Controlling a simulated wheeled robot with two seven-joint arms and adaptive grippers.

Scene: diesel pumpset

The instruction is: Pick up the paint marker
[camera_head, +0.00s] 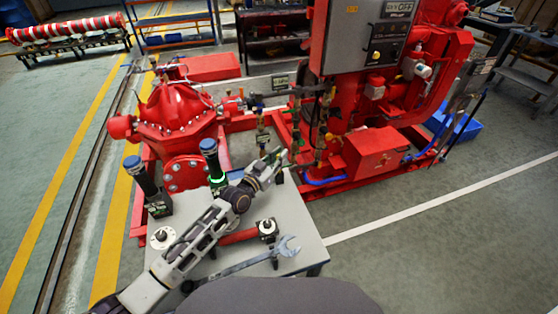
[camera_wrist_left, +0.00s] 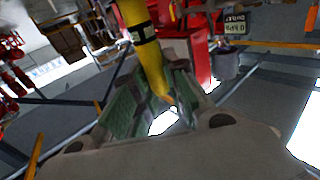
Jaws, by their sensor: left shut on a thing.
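The paint marker (camera_wrist_left: 152,66) is a yellow, rod-like thing with a black band in the left wrist view. It lies between the green-padded fingers of my left gripper (camera_wrist_left: 156,88), which is shut on it. In the head view my left gripper (camera_head: 272,164) is above the far right part of the grey table (camera_head: 302,232), in front of the red pumpset. I cannot clearly make out the marker in the head view. My right gripper is not in view.
Two dark tools with blue tops (camera_head: 139,178) (camera_head: 209,152) stand on the table. A wrench (camera_head: 262,260), a red-handled tool (camera_head: 238,237) and a round white part (camera_head: 162,238) lie nearer. The red pumpset (camera_head: 372,152) stands close behind.

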